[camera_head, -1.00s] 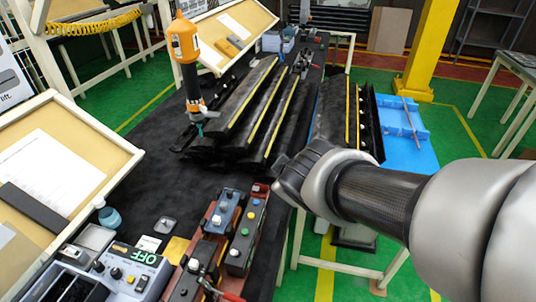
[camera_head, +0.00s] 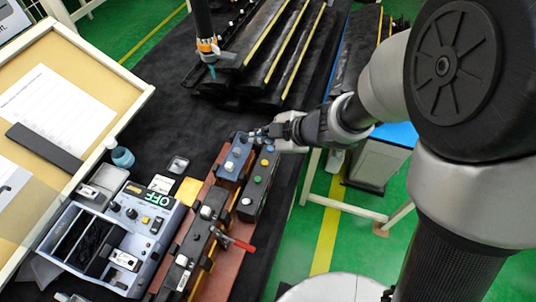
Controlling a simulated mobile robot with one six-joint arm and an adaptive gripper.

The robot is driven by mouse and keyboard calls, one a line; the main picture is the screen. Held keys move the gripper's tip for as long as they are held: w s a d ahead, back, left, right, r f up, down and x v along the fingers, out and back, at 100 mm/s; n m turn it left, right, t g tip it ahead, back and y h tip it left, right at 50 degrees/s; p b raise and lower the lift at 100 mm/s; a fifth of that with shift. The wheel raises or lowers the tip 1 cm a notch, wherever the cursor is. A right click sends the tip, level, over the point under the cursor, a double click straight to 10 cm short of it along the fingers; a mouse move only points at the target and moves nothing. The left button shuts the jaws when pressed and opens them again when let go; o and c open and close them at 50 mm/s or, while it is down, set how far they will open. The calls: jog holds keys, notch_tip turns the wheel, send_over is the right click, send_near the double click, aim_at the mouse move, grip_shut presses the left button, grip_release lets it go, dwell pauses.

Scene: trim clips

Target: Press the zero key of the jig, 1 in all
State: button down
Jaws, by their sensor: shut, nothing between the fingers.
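The jig is a long red-brown base (camera_head: 218,183) on the black table mat, bearing several small boxes with keys. A blue-grey box (camera_head: 236,157) at its far end has pale blue keys. A dark box (camera_head: 258,184) beside it has yellow, green and white keys. I cannot read any key label, so I cannot tell which is the zero key. My gripper (camera_head: 259,133) is shut and empty. It appears close to the far end of the blue-grey box, just above or behind it; I cannot tell whether it touches.
A red-handled clamp (camera_head: 232,240) sticks up from the jig's near part. Bare mat lies between.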

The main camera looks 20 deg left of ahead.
jog(key=shift+f, duration=0.15)
jog(key=b, duration=0.8)
send_over(263, 164)
notch_tip(263, 164, down, 7)
jog(key=shift+f, duration=0.1)
jog(key=shift+f+b, duration=0.55)
jog(key=shift+f, duration=0.15)
jog(key=shift+f, duration=0.1)
jog(key=shift+f, duration=0.3)
jog(key=shift+f+b, duration=0.45)
jog(key=shift+b, duration=0.05)
dwell(0.8)
dwell(0.3)
jog(key=shift+r+p, duration=0.9)
jog(key=shift+p, duration=0.15)
